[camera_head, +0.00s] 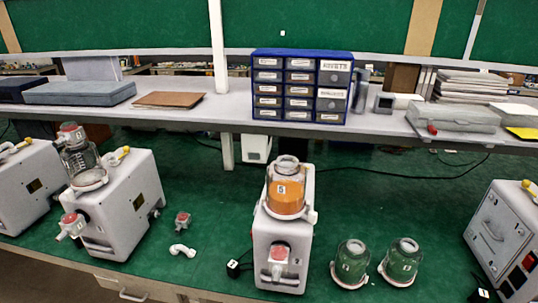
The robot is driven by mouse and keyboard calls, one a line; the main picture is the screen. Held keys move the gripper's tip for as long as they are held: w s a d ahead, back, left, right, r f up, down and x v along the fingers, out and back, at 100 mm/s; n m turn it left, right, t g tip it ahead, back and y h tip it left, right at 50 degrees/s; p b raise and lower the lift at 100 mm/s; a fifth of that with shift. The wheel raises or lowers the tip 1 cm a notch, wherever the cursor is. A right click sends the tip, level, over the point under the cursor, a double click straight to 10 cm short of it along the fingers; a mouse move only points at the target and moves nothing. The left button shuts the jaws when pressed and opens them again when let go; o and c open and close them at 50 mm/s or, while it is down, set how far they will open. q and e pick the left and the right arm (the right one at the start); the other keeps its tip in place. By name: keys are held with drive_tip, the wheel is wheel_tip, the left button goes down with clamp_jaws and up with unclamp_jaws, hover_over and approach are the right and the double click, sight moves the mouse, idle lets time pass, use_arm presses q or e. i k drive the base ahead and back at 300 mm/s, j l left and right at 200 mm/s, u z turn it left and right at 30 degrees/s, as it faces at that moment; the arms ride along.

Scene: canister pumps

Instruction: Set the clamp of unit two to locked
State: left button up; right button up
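A white unit (283,240) in the middle holds an orange-filled canister (286,197) marked with a digit like 5. More white units stand at the far left (27,187) and far right (503,240), each with a yellow-tipped part on top. Clamp states are too small to tell. Neither gripper is in view.
A small red-and-grey fitting (182,219) and a white elbow piece (182,250) lie on the green surface. A raised grey shelf (210,112) behind holds a blue drawer cabinet (301,53).

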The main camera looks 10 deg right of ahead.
sight(312, 217)
drive_tip(key=l+u, duration=0.1)
drive_tip(key=l, duration=0.35)
drive_tip(key=k+l+u, duration=0.15)
drive_tip(key=l, duration=0.25)
drive_tip(key=k+l+u, duration=0.1)
drive_tip(key=l, duration=0.35)
drive_tip(key=k+l+u, duration=0.1)
drive_tip(key=l, duration=0.3)
